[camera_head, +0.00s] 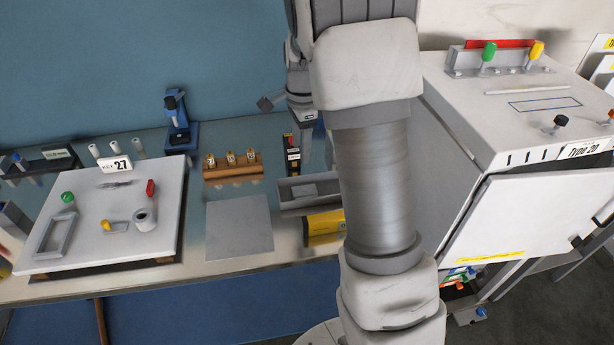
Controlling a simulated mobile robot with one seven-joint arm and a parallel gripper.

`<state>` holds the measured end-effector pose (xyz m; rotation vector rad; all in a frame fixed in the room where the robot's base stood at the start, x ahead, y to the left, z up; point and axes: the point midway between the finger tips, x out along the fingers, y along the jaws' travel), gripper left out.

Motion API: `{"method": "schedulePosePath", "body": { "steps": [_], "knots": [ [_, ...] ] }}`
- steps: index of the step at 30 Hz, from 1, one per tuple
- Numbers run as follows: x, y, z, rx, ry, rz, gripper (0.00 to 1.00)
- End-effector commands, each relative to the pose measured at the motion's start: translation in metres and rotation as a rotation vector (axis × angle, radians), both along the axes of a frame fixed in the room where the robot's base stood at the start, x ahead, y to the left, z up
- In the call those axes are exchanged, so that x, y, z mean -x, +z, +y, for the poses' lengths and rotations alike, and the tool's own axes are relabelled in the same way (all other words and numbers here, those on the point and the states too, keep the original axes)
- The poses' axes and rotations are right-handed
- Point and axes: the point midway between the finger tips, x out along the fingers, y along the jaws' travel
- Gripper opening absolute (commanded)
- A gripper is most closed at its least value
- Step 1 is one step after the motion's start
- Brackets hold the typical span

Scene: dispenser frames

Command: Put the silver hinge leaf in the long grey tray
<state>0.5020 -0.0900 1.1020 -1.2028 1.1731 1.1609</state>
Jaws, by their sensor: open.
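The long grey tray (289,206) lies on the bench right of centre, its right end hidden behind my arm. A small flat light-grey piece (303,191) shows inside the tray; it could be the silver hinge leaf, but it is too small to be sure. My gripper (305,150) is above and behind the tray, near the blue wall, and partly hidden by my arm. It is open. I cannot make out anything between its fingers.
A wooden block with brass parts (232,164) stands behind. A white panel (105,215) is at left, a large white cabinet (490,130) at right.

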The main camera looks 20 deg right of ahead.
Motion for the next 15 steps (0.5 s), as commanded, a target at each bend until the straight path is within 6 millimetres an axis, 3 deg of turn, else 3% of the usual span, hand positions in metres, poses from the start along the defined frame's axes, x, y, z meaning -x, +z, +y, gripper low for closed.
{"method": "schedulePosePath", "body": {
  "steps": [1,6,15],
  "knots": [
    [0.009,0.02,0.007,-0.002,0.068,-0.029,0.62],
    [0.046,0.07,0.028,0.012,0.329,-0.109,0.62],
    [0.123,0.13,0.061,0.103,0.791,-0.239,0.62]
  ]
}}
